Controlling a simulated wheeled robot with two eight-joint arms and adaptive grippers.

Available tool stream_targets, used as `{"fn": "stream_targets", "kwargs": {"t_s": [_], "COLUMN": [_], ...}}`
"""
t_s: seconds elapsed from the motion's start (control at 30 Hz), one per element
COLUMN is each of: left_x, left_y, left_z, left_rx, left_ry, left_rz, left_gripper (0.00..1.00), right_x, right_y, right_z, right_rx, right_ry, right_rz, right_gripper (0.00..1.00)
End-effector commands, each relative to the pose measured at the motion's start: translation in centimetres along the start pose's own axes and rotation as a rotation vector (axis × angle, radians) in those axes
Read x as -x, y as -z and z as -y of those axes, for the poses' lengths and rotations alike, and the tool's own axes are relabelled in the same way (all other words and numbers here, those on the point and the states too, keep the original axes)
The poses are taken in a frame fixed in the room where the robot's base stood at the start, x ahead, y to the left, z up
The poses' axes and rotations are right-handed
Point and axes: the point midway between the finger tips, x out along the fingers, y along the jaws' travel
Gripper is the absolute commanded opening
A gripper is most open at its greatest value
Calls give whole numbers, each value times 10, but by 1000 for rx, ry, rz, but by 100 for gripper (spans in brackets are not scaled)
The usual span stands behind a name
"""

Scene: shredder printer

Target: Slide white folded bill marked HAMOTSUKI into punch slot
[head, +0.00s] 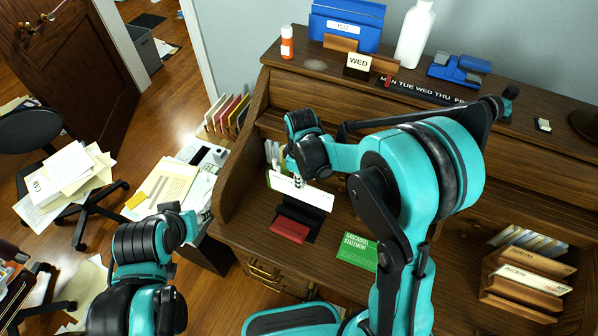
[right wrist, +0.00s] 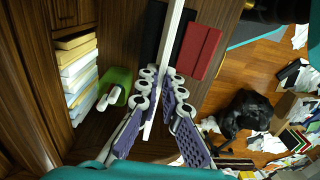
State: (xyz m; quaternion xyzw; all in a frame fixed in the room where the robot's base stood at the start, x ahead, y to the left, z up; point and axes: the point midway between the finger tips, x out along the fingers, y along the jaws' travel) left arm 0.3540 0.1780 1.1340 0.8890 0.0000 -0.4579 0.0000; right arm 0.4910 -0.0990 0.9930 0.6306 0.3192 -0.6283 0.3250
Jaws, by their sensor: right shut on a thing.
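My right gripper (head: 297,181) is shut on a white folded bill (head: 314,194) and holds it over the desk. Any lettering on the bill is too small to read. The right wrist view shows the bill (right wrist: 172,48) nearly edge-on between the fingertips of my right gripper (right wrist: 163,88). The punch, a black device with a red part (head: 290,229), sits on the desk just below and in front of the bill. In the wrist view its red part (right wrist: 199,52) lies right of the bill and black shows on both sides. Its slot is hidden. My left gripper (head: 203,217) is low at left, its fingers unclear.
A green statement card (head: 358,252) lies on the desk right of the punch. Upright papers (head: 276,155) stand in the desk's left cubby. A wooden letter rack (head: 525,282) stands at right. A printer (head: 203,154) and papers are left of the desk.

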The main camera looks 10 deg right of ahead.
Motion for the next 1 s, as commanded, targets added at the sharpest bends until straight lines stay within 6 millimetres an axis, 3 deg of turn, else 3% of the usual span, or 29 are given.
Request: {"fn": "stream_targets", "kwargs": {"t_s": [0.57,1.0], "left_x": [-3,-28], "left_y": [-2,-20], "left_z": [0,0], "left_rx": [0,0], "left_ry": [0,0], "left_rz": [0,0], "left_gripper": [41,41], "right_x": [-2,-37], "right_y": [0,0], "right_z": [0,0], "right_rx": [-1,0], "right_ry": [10,10], "right_rz": [1,0], "right_gripper": [0,0]}}
